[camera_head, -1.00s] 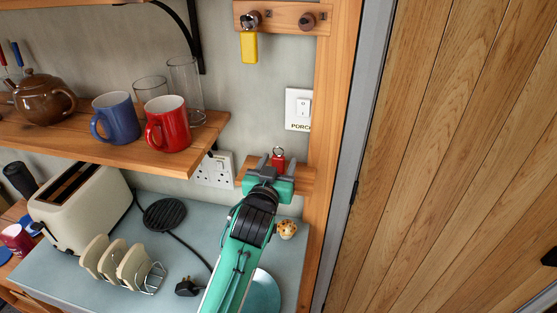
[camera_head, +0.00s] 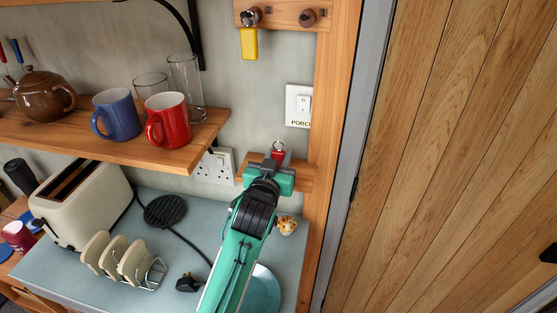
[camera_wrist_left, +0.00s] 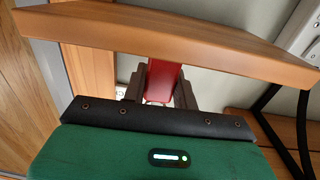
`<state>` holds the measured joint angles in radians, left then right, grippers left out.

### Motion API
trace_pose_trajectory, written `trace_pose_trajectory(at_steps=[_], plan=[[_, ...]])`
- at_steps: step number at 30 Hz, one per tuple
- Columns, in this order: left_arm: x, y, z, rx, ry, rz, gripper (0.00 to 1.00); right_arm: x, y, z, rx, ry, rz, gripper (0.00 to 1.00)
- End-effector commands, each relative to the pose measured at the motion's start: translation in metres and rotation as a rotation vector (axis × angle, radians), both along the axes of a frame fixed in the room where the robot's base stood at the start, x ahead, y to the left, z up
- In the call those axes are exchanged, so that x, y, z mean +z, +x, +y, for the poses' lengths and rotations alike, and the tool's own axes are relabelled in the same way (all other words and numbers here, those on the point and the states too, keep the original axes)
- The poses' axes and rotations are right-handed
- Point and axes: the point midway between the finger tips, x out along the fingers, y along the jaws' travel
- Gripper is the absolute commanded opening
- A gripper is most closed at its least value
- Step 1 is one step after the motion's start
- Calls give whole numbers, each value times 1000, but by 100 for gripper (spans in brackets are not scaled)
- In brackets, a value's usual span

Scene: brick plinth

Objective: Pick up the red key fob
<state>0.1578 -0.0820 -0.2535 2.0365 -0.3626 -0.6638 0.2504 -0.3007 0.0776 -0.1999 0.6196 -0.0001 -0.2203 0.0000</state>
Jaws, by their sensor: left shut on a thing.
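The red key fob (camera_head: 278,154) with a metal ring at its top is at a small wooden ledge (camera_head: 302,177) on the wall, below the light switch. In the left wrist view the red fob (camera_wrist_left: 163,84) sits between the two dark fingers, below the wooden board (camera_wrist_left: 180,42). My left gripper (camera_head: 272,164) is shut on the fob; in the left wrist view the gripper (camera_wrist_left: 160,90) has a finger on each side of it. The fob's lower part is hidden by the gripper in the head view. My right gripper is out of view.
A yellow fob (camera_head: 249,43) hangs from a peg above. A shelf (camera_head: 190,154) with a red mug (camera_head: 167,120) and a blue mug (camera_head: 117,114) is to the left.

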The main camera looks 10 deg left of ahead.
Motion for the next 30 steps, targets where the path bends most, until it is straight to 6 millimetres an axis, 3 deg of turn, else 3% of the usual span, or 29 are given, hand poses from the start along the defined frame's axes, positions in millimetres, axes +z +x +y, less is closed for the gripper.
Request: trace_pose_trajectory(at_steps=[7, 21, 30], plan=[[36, 0, 0, 0, -1, -7, 7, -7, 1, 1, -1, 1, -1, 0], [134, 0, -1, -1, -2, -8, 7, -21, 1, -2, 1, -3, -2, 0], [176, 0, 0, 0, -1, -4, 7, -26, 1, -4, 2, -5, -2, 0]])
